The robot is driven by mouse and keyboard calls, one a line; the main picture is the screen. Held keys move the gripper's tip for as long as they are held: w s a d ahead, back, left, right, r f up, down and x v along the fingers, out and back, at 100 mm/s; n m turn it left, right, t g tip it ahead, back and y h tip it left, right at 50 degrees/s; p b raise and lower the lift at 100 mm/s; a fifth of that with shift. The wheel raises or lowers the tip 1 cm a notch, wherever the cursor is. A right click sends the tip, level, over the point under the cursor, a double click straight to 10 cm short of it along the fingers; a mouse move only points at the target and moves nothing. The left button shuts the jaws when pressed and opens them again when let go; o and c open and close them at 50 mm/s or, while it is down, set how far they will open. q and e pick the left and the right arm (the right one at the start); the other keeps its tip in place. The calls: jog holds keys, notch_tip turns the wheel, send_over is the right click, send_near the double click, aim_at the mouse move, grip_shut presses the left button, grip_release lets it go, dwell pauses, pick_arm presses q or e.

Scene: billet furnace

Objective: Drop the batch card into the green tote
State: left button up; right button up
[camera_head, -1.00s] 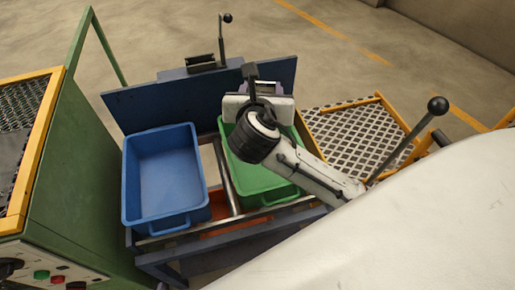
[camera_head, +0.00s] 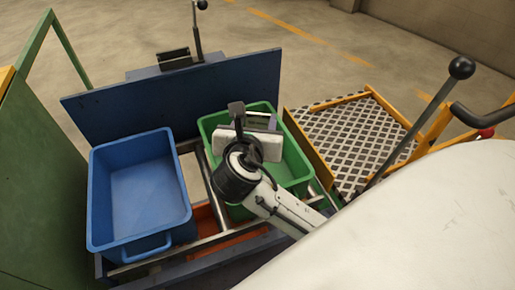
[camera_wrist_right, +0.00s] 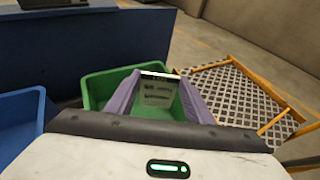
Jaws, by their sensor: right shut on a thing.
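The green tote (camera_head: 295,160) stands right of the blue tote on a blue frame in the head view. My right gripper (camera_head: 258,118) is over the green tote, its arm coming in from the lower right. In the right wrist view the right gripper (camera_wrist_right: 157,92) has its two purple fingers shut on the pale batch card (camera_wrist_right: 158,94), which bears dark print. The green tote (camera_wrist_right: 97,88) shows behind and around the fingers there. In the head view the card is hard to make out at the gripper. My left gripper is out of view.
The blue tote (camera_head: 140,190) is beside the green one. A tall blue panel (camera_head: 180,100) rises behind both. A yellow-framed mesh platform (camera_head: 355,140) and a black-knobbed lever (camera_head: 425,110) are on the right. A green cabinet (camera_head: 45,190) is at the left.

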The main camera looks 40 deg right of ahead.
jog(key=shift+f+b, duration=0.3)
jog(key=shift+f, duration=0.1)
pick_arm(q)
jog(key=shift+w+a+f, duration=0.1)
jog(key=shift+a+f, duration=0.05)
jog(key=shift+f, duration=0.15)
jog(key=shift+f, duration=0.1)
pick_arm(e)
jog(key=o, duration=1.1)
